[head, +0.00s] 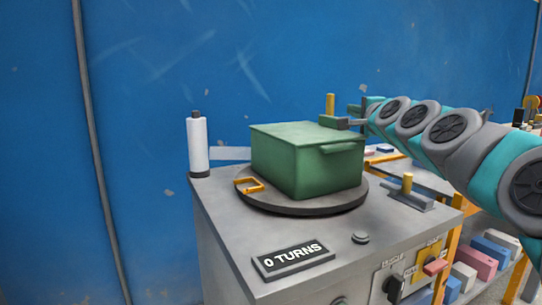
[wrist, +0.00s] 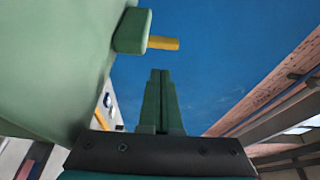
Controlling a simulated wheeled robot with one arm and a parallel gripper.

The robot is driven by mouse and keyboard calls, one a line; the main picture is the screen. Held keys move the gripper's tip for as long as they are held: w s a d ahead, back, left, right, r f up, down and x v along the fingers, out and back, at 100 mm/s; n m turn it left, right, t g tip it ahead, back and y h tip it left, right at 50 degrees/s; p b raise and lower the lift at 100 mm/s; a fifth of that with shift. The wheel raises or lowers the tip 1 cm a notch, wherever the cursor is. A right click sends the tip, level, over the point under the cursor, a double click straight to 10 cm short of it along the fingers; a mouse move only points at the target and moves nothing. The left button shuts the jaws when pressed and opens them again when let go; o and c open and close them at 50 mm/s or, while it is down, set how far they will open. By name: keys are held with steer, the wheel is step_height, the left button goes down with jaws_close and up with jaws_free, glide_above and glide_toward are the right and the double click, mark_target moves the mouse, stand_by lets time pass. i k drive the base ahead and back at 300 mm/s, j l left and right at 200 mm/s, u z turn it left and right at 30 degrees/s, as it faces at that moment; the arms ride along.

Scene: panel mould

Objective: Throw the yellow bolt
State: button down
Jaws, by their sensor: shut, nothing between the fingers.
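A yellow upright pin (head: 330,104) rises at the far side of the green box (head: 305,165). In the wrist view the yellow pin (wrist: 163,43) sticks out of a green lug (wrist: 131,31). A second yellow peg (head: 407,183) stands on a grey bracket at the bench's right edge; I cannot tell which is the bolt. My gripper (head: 347,122) is at the box's upper right edge, and its fingers also show in the wrist view (wrist: 160,75). They are shut and empty, with the lug and pin ahead and apart from them in that view.
A white cylinder (head: 198,145) stands at left. A sign (head: 293,258) reads "0 TURNS". Switches (head: 395,285) are on the front. Coloured blocks (head: 475,257) lie at right. The blue wall is behind.

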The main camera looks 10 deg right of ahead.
mark_target(405, 191)
steer(key=k, duration=1)
